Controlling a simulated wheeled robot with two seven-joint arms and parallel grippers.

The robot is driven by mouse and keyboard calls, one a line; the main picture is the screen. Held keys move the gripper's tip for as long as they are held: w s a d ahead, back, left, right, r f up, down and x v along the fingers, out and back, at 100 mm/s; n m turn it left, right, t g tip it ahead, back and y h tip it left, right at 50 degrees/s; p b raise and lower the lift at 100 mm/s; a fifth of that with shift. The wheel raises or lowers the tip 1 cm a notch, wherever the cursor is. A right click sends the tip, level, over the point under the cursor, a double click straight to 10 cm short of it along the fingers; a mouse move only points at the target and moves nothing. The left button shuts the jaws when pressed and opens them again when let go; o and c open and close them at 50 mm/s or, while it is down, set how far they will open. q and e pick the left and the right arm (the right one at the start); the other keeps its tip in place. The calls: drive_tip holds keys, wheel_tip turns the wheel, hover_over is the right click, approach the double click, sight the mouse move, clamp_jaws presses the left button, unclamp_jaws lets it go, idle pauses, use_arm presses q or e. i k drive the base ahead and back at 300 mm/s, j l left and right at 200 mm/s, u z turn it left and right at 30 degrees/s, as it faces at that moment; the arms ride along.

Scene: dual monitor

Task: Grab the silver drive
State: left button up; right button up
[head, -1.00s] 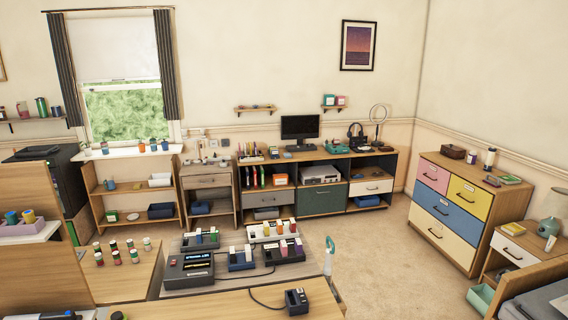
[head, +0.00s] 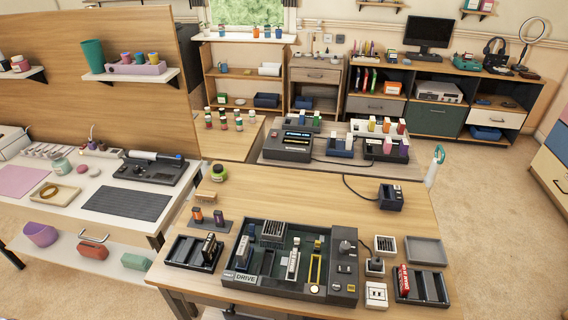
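A dark station (head: 342,290) labelled DRIVE sits on the near wooden table. A slim upright silver-white piece (head: 293,260) stands in the middle of it and may be the silver drive; its details are too small to be sure. A yellow-edged piece (head: 316,269) is to its right, and a dark finned block (head: 273,232) is behind it to the left. Neither of my grippers shows in the head view.
A dark tray (head: 178,252) holding black pieces is left of the station; a rack (head: 440,290) with a red item is right. An empty grey tray (head: 427,250) lies behind the rack. A side bench (head: 60,230) stands left.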

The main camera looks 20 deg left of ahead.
sight(244, 250)
drive_tip(key=j+u, duration=0.15)
drive_tip(key=u, duration=0.3)
drive_tip(key=j+u, duration=0.15)
drive_tip(key=u, duration=0.25)
